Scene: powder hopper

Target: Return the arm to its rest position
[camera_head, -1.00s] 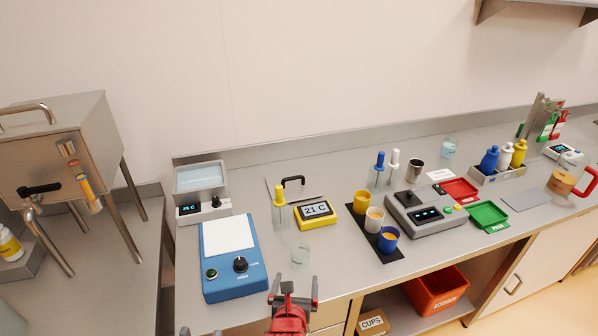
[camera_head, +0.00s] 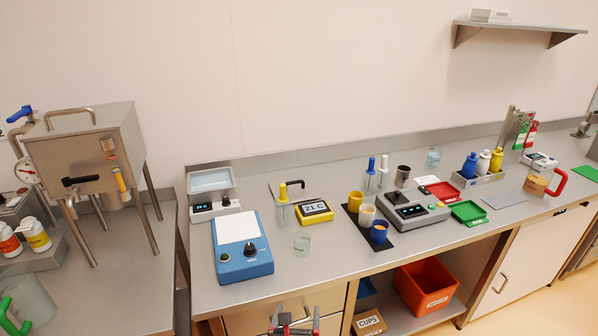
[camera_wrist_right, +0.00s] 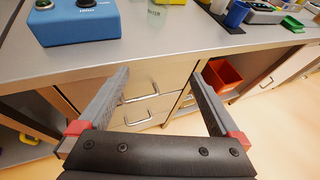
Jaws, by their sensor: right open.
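My right gripper (camera_head: 294,318) shows at the bottom edge of the head view, in front of the bench. In the right wrist view its two fingers (camera_wrist_right: 160,100) are spread wide with nothing between them. Behind them are the bench's drawer fronts and handles (camera_wrist_right: 140,100). The gripper is below the level of the worktop (camera_head: 330,258) and apart from it. My left gripper does not show in the head view.
A blue device (camera_head: 240,268) and a clear beaker (camera_head: 302,244) stand near the worktop's front edge. An orange bin (camera_head: 425,286) and a cups box (camera_head: 368,322) sit on the shelf below. A steel hopper (camera_head: 85,150) stands at left.

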